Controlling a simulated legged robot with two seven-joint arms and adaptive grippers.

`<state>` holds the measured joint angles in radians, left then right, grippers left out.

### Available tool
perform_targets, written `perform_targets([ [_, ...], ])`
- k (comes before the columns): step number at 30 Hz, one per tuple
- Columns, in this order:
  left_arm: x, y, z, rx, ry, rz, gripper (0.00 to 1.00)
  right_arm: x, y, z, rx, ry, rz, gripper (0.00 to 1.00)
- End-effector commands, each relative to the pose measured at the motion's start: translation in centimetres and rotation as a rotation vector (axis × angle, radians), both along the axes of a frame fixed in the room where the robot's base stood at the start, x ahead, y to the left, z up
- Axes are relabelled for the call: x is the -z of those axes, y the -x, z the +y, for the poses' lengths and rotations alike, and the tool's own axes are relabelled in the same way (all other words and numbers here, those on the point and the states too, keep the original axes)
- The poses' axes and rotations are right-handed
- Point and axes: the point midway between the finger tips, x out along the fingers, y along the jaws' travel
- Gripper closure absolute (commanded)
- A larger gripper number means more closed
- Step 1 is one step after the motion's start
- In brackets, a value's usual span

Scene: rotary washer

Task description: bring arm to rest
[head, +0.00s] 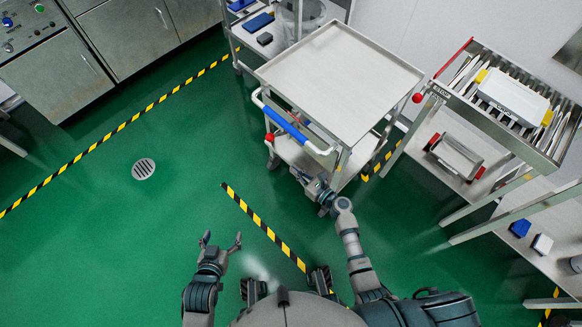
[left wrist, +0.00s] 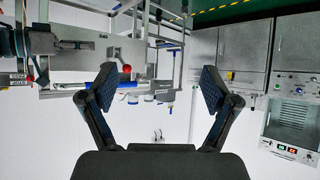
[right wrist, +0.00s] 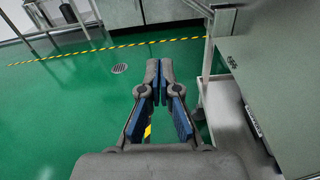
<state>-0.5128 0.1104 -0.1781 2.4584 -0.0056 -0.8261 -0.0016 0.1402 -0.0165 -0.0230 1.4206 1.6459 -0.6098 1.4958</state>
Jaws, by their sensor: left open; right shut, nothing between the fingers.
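My left gripper (head: 221,239) is open and empty over the green floor in the head view. Its spread fingers also show in the left wrist view (left wrist: 146,88). My right gripper (head: 299,174) is by the lower part of the metal cart (head: 338,65), below its blue handle (head: 287,124). In the right wrist view the right fingers (right wrist: 158,72) meet at the tips and hold nothing. The cart shows close to their right in that view (right wrist: 285,85). Whether the right gripper touches the cart, I cannot tell.
A rack (head: 535,150) with a white box (head: 512,97) stands at the right. Metal cabinets (head: 125,35) line the back left. A floor drain (head: 143,169) and striped tape (head: 110,135) mark the floor. The floor at the left is clear.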

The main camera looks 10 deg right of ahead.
Motion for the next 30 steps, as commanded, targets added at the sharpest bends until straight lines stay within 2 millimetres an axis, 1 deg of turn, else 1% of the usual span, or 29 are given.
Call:
perform_targets([
  [15, 0.1, -0.1, 0.1, 0.000, 0.001, 0.001, 0.12, 0.0, 0.0, 0.1, 0.000, 0.004, -0.001, 1.00],
  [17, 0.2, 0.0, 0.2, 0.000, -0.001, 0.006, 0.12, 0.2, 0.3, 0.2, -0.008, 0.032, -0.005, 1.00],
  [19, 1.1, 0.1, 0.2, 0.000, -0.009, 0.033, 0.12, 0.9, 1.4, 0.4, -0.036, 0.132, -0.024, 1.00],
  [20, 1.8, 0.1, 0.2, 0.000, -0.014, 0.052, 0.12, 1.5, 2.2, 0.5, -0.058, 0.204, -0.038, 1.00],
  [23, 5.1, 0.8, 0.5, -0.001, -0.042, 0.149, 0.12, 4.6, 6.5, 0.7, -0.196, 0.560, -0.116, 1.00],
  [24, 6.9, 1.4, 0.7, -0.001, -0.055, 0.201, 0.12, 6.2, 8.9, 0.5, -0.285, 0.735, -0.159, 1.00],
  [26, 9.9, 2.7, 1.2, -0.004, -0.076, 0.289, 0.12, 8.8, 13.0, -0.1, -0.453, 1.007, -0.234, 1.00],
  [27, 11.8, 3.8, 1.5, -0.005, -0.089, 0.346, 0.12, 10.5, 16.0, -0.8, -0.586, 1.178, -0.293, 1.00],
  [29, 14.4, 5.6, 2.1, -0.006, -0.110, 0.432, 0.12, 12.6, 20.4, -2.3, -0.800, 1.405, -0.383, 1.00],
  [30, 16.1, 6.9, 2.5, -0.008, -0.123, 0.486, 0.12, 13.8, 23.2, -3.4, -0.950, 1.533, -0.447, 1.00],
])
